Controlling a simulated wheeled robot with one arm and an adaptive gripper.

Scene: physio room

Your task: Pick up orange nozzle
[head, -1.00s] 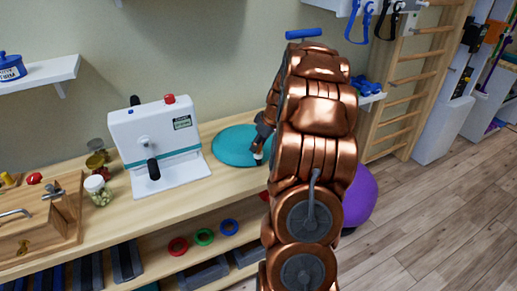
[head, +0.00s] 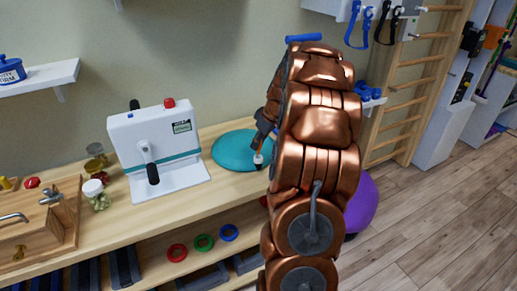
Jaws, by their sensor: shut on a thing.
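My gripper (head: 264,145) is over the right part of the teal disc on the wooden counter, partly hidden behind my copper arm. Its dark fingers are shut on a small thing. A little orange shows between the fingers, which fits the orange nozzle (head: 261,149), but most of it is hidden. A small whitish piece (head: 258,158) with a dark lower end shows just under the fingertips. I cannot tell whether it is part of the nozzle or whether it touches the counter.
The teal disc (head: 232,150) lies flat on the counter (head: 190,203). A white device (head: 158,140) with a lever stands left of it. A jar (head: 96,194) and a wooden sink unit (head: 45,225) are farther left. A purple ball (head: 360,203) is behind my arm.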

